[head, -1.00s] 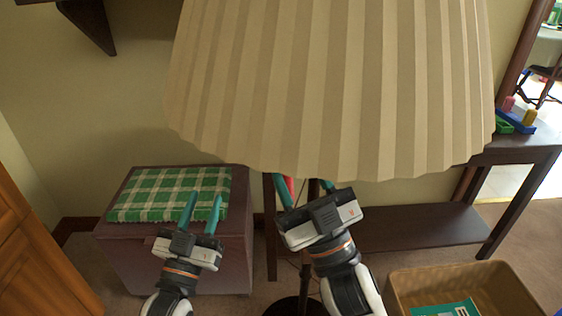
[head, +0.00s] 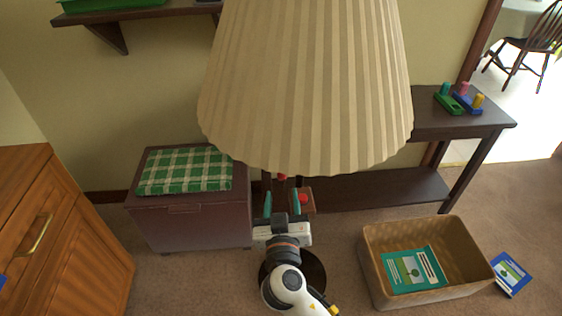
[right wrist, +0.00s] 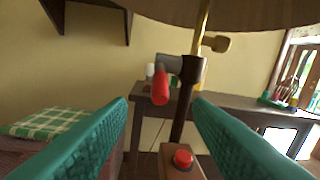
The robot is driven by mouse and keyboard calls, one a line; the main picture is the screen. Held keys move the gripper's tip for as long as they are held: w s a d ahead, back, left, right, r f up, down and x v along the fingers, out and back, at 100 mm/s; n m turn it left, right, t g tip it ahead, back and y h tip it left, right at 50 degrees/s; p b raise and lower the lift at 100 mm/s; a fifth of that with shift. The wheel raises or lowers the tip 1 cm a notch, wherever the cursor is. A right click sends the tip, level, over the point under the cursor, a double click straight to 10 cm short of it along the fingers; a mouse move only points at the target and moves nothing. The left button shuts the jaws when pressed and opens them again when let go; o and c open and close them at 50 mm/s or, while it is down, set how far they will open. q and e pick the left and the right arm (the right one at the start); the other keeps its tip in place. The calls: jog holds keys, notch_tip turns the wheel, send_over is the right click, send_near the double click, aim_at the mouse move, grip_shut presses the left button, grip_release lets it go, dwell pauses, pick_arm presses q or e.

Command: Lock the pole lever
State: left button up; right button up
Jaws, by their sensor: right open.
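The pole lever (right wrist: 160,86) has a red grip and a grey arm. It joins a dark collar on the lamp pole (right wrist: 180,110), with the grip pointing toward me. In the head view only a small red part (head: 282,177) shows under the pleated lampshade (head: 305,90). My right gripper (head: 285,203) is open below the shade. In the right wrist view its teal fingers (right wrist: 160,103) stand either side of the red grip, which appears between the tips and apart from both; the depth gap is unclear. My left gripper is out of view.
A brass knob (right wrist: 217,43) sits on the upper pole. A red button (right wrist: 183,158) tops a wooden block below. A chest with a checked cushion (head: 185,170) stands left, a side table (head: 425,120) behind right, and a basket (head: 375,260) on the floor right.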

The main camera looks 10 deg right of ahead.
jog(key=w, duration=0.7)
jog(key=w+d, duration=0.1)
jog(key=w, duration=0.3)
jog(key=shift+w, duration=0.15)
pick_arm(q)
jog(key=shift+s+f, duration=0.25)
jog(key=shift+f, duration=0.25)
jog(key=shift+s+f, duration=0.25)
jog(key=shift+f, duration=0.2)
pick_arm(e)
grip_shut()
